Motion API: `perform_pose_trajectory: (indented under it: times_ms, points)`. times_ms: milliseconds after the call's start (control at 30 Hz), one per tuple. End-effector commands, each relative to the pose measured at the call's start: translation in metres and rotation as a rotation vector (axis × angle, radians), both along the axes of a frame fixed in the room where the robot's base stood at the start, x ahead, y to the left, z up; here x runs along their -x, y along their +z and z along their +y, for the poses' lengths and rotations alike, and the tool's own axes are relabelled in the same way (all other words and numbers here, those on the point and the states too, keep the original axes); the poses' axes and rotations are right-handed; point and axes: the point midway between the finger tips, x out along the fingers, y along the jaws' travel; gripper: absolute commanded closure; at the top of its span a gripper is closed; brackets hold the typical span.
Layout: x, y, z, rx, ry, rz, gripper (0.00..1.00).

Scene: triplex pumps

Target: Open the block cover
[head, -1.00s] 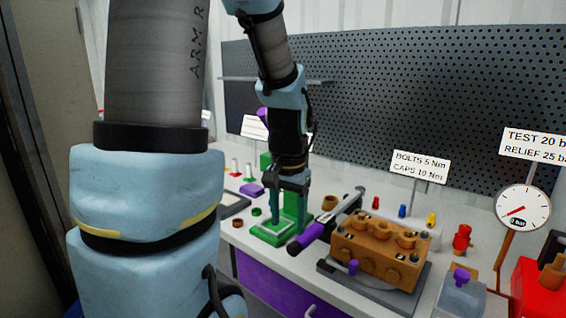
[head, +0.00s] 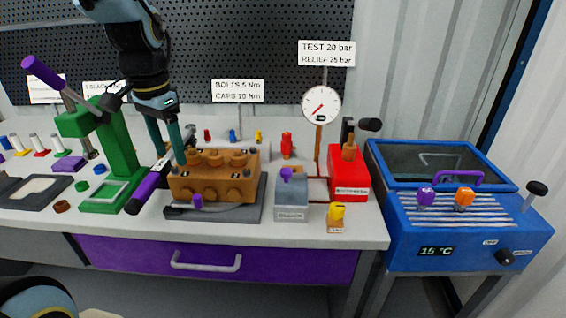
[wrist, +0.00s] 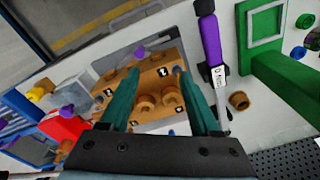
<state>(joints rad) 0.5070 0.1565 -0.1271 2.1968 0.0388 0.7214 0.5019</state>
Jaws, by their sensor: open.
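The brown pump block (head: 215,186) sits on a dark grey plate in the middle of the bench, with several round caps on its top and front. It also shows in the wrist view (wrist: 156,86). My gripper (head: 166,150) is open and empty, pointing down by the block's left end in the head view. In the wrist view my gripper (wrist: 156,75) has its two green fingers apart over the block; contact cannot be told. No part is plainly recognisable as the block cover. A blue unit at right has a dark glazed lid (head: 435,163) with a purple handle (head: 457,178); the lid appears down.
A grey box (head: 291,200), a red tank (head: 348,172) and a gauge (head: 321,105) stand right. The bench's front strip is mostly clear.

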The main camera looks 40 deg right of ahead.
Motion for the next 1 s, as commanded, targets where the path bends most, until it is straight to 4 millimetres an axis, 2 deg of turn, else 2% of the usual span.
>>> perform_pose_trajectory:
  times_ms: [33,100,200,333,433,567,733,1000]
  points:
    - [0.01,0.008,-0.04,-0.009,-0.176,0.003,0.37]
    - [0.03,0.019,-0.087,-0.023,-0.409,0.01,0.37]
    - [0.063,0.033,-0.141,-0.041,-0.695,0.02,0.37]
    - [0.1,0.047,-0.184,-0.057,-0.955,0.029,0.37]
    - [0.117,0.052,-0.2,-0.062,-1.061,0.032,0.37]
    - [0.123,0.05,-0.205,-0.065,-1.101,0.035,0.37]
    - [0.124,0.028,-0.205,-0.067,-1.099,0.038,0.37]
    - [0.124,-0.022,-0.204,-0.067,-1.097,0.038,0.37]
